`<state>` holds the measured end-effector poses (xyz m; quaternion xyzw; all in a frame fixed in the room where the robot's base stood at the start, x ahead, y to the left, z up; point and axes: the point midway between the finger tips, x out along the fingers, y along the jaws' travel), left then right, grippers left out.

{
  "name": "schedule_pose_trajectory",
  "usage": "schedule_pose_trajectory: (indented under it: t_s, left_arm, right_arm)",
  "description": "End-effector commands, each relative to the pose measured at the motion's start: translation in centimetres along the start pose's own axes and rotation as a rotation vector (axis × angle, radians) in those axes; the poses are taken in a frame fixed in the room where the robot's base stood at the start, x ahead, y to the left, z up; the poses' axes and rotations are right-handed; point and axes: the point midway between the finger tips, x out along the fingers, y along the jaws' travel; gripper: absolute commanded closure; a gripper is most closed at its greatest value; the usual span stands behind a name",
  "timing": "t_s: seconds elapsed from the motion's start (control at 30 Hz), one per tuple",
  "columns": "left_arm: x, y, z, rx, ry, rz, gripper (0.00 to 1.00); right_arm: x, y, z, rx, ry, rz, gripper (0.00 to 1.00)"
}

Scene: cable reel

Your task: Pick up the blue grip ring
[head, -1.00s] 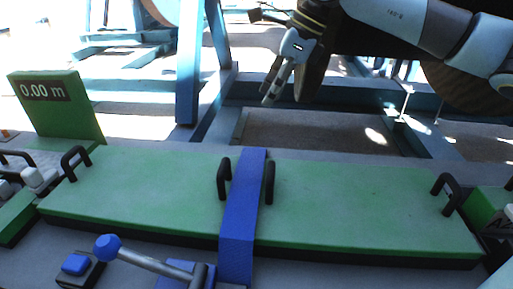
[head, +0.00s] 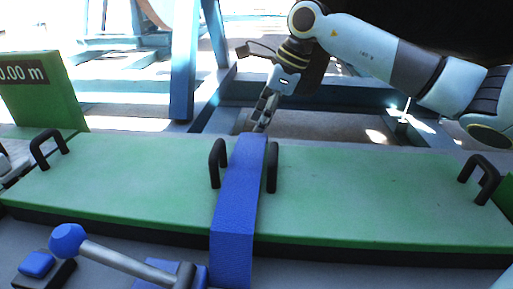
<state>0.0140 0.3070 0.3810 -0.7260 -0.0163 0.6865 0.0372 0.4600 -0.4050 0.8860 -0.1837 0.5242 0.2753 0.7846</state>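A wide blue band (head: 238,190) runs front to back over the green board (head: 370,195), between two black hoops. I cannot make out a separate blue grip ring; whether this band is part of it I cannot tell. My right gripper (head: 262,117) reaches in from the upper right. Its fingers point down at the far end of the band, at the board's back edge. I see nothing held in it, but its opening and any contact with the band are unclear. My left gripper is not in view.
A lever with a blue knob (head: 68,240) and a blue button (head: 37,263) stand at the front left. A green display (head: 40,92) reading 0.00 m stands at the back left. Black handles (head: 479,178) stand at the board's ends. Blue frame beams (head: 184,70) rise behind.

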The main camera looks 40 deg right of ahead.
Motion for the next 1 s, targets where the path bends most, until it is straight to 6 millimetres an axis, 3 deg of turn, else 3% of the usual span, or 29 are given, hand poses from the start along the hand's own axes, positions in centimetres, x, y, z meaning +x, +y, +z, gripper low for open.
schedule_pose_trajectory:
  t_s: [0.33,0.63,0.93,1.0]
  left_arm:
    - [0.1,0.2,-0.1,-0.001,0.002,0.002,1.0]
    - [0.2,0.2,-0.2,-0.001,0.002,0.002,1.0]
    - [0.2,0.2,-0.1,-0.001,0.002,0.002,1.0]
    - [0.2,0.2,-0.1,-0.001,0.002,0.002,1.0]
  right_arm:
    - [4.7,0.4,-0.6,0.003,-0.001,0.002,0.61]
    - [5.3,0.3,-0.6,0.0,0.001,-0.001,0.61]
    - [5.3,0.3,-0.6,0.0,0.001,0.0,0.99]
    - [5.3,0.3,-0.6,0.0,0.001,0.0,1.0]
